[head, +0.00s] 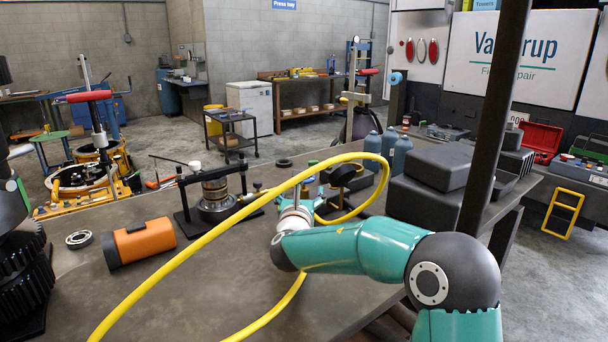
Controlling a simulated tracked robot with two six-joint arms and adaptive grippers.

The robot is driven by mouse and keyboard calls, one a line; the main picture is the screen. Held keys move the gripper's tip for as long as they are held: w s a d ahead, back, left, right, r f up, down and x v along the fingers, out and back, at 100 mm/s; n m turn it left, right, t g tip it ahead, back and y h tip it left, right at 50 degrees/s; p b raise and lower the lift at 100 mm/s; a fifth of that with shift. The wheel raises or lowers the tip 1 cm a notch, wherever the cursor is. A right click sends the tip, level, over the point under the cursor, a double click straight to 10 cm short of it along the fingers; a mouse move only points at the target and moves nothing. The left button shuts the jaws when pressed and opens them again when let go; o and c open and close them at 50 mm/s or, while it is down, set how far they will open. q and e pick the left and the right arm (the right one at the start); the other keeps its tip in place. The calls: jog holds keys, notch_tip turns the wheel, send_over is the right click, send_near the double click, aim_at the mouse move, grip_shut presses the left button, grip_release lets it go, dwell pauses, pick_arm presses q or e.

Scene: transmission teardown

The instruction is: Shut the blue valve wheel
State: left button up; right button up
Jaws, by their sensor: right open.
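A small light-blue wheel (396,78) shows in the head view, upper right of centre. It is beside a dark post at the far side of the shop, and looks like the blue valve wheel. Its detail is too small to tell whether it is open or shut. My right gripper (314,180) is open, over the far part of the bench and well short of the wheel in the picture. My right forearm and the yellow hose partly hide it.
A yellow hose (215,234) loops across the bench (190,295). An orange-and-black cylinder (140,243), a bearing ring (79,239) and a black press fixture (183,200) stand left. Dark boxes (428,203) and a dark pillar (494,120) are at right.

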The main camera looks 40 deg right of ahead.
jog(key=p+x, duration=0.2)
jog(key=x, duration=0.8)
jog(key=shift+w+d+p, duration=0.3)
jog(key=shift+p, duration=0.05)
